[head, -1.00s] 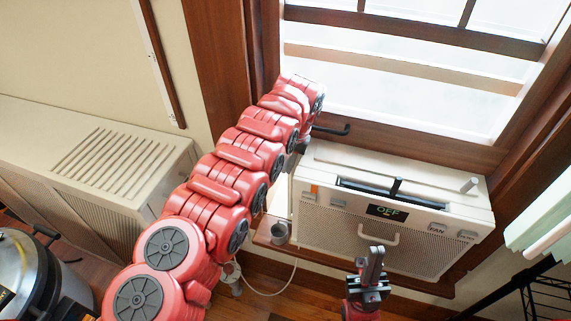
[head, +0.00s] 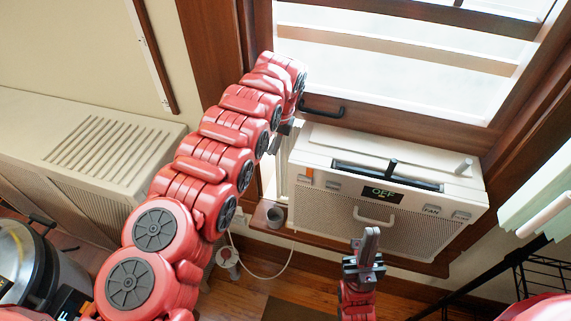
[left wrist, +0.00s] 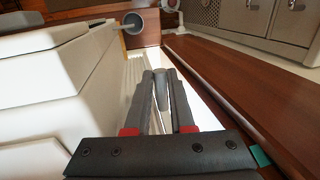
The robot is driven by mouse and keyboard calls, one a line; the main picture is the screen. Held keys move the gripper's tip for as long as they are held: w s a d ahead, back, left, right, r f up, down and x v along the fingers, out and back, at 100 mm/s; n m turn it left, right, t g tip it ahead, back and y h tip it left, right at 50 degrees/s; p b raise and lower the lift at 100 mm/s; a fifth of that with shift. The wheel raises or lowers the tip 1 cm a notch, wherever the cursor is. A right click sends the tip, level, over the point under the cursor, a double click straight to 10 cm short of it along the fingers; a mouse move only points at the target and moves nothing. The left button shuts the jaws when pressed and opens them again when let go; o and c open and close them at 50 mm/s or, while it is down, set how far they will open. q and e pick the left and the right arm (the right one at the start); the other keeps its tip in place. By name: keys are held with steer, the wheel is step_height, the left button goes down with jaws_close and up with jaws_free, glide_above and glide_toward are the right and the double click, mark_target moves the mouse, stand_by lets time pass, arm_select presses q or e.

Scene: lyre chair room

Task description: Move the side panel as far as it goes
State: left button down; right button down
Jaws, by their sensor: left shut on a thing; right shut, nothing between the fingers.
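The window unit (head: 375,205) is a cream box with an OFF display, on the sill below the window. Its pale ribbed side panel (head: 283,172) stands at the unit's left side, with a narrow bright gap left of it. My left gripper (head: 284,128) is above the panel, its fingers mostly hidden by my arm in the head view. In the left wrist view my left gripper (left wrist: 160,82) is shut on a grey upright tab (left wrist: 160,88) beside the ribbed panel (left wrist: 135,72). My right gripper (head: 369,240) is shut and empty in front of the unit.
A grey cup (head: 275,216) stands on the wooden sill at the unit's lower left. A dark window handle (head: 322,108) is close to my left wrist. A cream slatted cabinet (head: 90,150) and a metal pot (head: 22,265) are at left. Pale green cloth (head: 540,190) hangs at right.

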arm_select(q)
steer(key=shift+w+a+b, duration=0.1)
steer(key=shift+w+a, duration=0.15)
steer(key=shift+a, duration=0.5)
steer(key=shift+w+a+b, duration=0.15)
steer(key=shift+w+a, duration=0.1)
steer(key=shift+a, duration=0.5)
steer(key=shift+w+a+b, duration=0.1)
steer(key=shift+w+a, duration=0.15)
steer(key=shift+a, duration=0.5)
steer(key=c, duration=0.8)
jaws_free()
steer(key=shift+o, duration=0.2)
steer(key=shift+r, duration=0.1)
steer(key=s+d+r+p, duration=0.1)
steer(key=d+r+p, duration=0.2)
steer(key=r+p, duration=0.5)
step_height(320, 180, up, 9)
steer(key=shift+d+f, duration=0.1)
steer(key=shift+d, duration=0.05)
